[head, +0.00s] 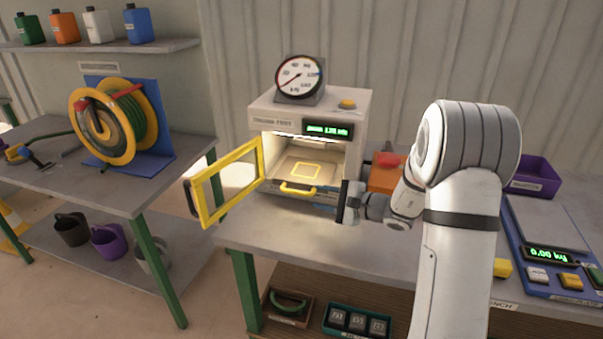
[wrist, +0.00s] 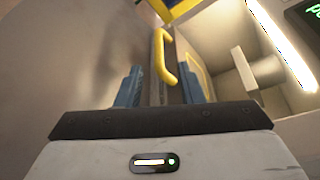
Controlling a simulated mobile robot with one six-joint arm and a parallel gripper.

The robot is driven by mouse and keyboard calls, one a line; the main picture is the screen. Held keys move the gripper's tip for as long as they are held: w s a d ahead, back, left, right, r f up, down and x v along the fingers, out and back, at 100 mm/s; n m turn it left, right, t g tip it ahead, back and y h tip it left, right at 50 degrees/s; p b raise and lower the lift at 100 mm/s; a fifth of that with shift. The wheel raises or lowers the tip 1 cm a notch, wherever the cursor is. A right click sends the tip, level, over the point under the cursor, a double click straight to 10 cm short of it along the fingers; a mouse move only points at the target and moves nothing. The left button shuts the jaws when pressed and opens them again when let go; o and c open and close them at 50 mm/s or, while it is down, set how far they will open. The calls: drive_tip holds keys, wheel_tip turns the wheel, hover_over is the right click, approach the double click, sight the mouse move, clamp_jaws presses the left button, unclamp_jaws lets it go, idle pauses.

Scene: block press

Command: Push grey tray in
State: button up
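The grey tray (head: 312,166) is in the lit chamber of the press, with a yellow square outline on its floor. Its yellow handle (head: 298,189) is at the front, by the chamber opening. My gripper (head: 326,205) is at the front right of the tray, pointing left across the front of the press. In the wrist view my gripper (wrist: 163,90) has its two blue fingers apart, with the yellow handle (wrist: 164,60) showing beyond and between them. I see no grip on the handle. Whether a finger touches the tray cannot be told.
The press (head: 268,124) has its yellow-framed door (head: 207,203) swung open to the left. A dial gauge (head: 300,78) stands on top. An orange box with a red top (head: 386,172) is to the right, behind my arm. The bench (head: 290,233) in front is clear.

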sight(302, 194)
drive_tip(key=shift+s+r+p, duration=0.15)
drive_tip(key=shift+p, duration=0.25)
drive_tip(key=shift+a, duration=0.15)
drive_tip(key=p+x, duration=0.1)
drive_tip(key=x, duration=0.6)
drive_tip(key=shift+w+a+f, duration=0.1)
drive_tip(key=shift+w+f, duration=0.1)
drive_tip(key=shift+w, duration=0.05)
clamp_jaws()
